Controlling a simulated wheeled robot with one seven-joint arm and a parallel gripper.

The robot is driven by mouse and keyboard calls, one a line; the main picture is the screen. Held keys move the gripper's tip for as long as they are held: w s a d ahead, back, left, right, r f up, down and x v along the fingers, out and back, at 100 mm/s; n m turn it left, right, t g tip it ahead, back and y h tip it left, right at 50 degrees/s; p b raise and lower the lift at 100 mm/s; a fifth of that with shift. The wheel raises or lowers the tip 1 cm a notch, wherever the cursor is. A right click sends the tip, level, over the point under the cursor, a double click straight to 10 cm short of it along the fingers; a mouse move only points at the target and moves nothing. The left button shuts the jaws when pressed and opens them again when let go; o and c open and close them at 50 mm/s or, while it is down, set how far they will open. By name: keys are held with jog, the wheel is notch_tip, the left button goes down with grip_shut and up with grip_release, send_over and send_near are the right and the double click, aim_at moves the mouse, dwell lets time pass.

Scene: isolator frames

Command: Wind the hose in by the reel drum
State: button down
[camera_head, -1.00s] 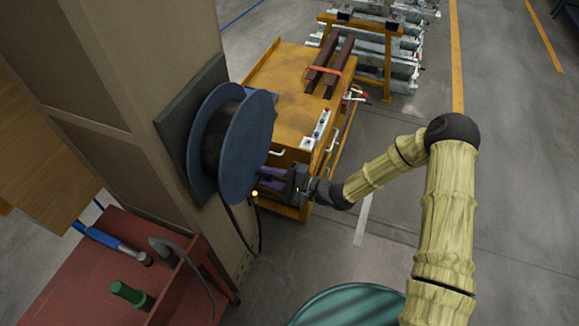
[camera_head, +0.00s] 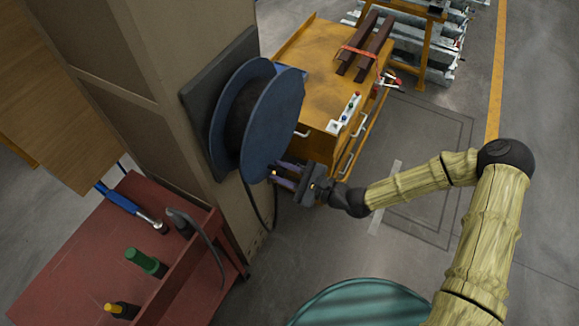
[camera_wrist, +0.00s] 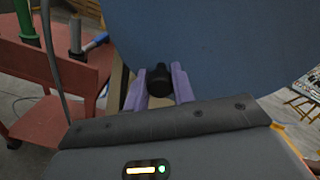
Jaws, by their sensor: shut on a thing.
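The reel drum (camera_head: 277,125) has blue round flanges and sits on a dark plate on the beige column. Dark hose (camera_head: 236,118) is wound between the flanges, and a dark hose end (camera_head: 258,208) hangs below. My gripper (camera_head: 284,176) is at the drum's lower edge, on its outer face. In the wrist view, the purple fingers of my gripper (camera_wrist: 159,82) are shut on a black knob (camera_wrist: 159,77), one on each side of it. The blue flange (camera_wrist: 225,45) fills the background behind the knob. The far end of the hose is not clear.
A red cart (camera_head: 75,250) with tools stands at lower left, close to the column (camera_head: 170,90). A yellow workbench (camera_head: 315,65) with brown bars stands behind the drum. A teal round thing (camera_head: 365,305) is at the bottom. Open floor lies to the right.

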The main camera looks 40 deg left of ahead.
jog(key=shift+s+f, duration=0.1)
jog(key=shift+s, duration=0.15)
jog(key=c, duration=1.2)
grip_release()
jog(key=shift+o, duration=0.2)
jog(key=shift+w+d, duration=0.1)
jog(key=shift+d, duration=0.05)
jog(key=w+d+b, duration=0.2)
jog(key=d+b, duration=0.2)
jog(key=d, duration=1.3)
jog(key=shift+w+r, duration=0.3)
jog(key=shift+w, duration=0.05)
